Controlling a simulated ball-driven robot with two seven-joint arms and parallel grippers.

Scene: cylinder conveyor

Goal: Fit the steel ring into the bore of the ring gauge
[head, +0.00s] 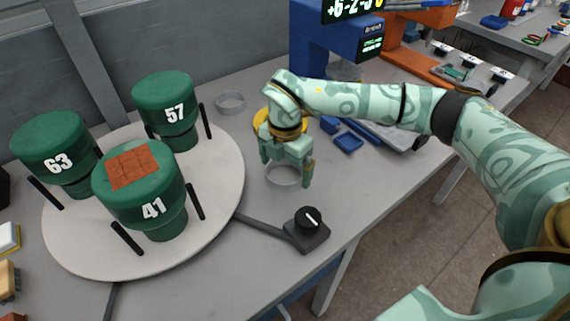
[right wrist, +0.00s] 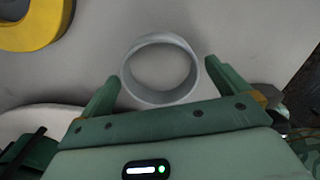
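A plain steel ring (head: 283,181) lies flat on the grey bench below my right gripper (head: 286,172). In the right wrist view the ring (right wrist: 161,96) sits between and slightly beyond the fingertips of the right gripper (right wrist: 161,72). The fingers are open, with a narrow gap showing on each side. A yellow round thing (head: 260,118) with a dark middle is partly hidden behind the gripper. It also shows at the top left of the right wrist view (right wrist: 52,32); I cannot tell whether it is the ring gauge. My left gripper is out of view.
A second steel ring (head: 230,103) lies further back. A round pale turntable (head: 215,205) at left carries green drums marked 63 (head: 55,145), 57 (head: 165,100) and 41 (head: 138,200), among black rods. A black knob box (head: 306,231) stands near the front edge. Blue trays (head: 347,142) lie behind my arm.

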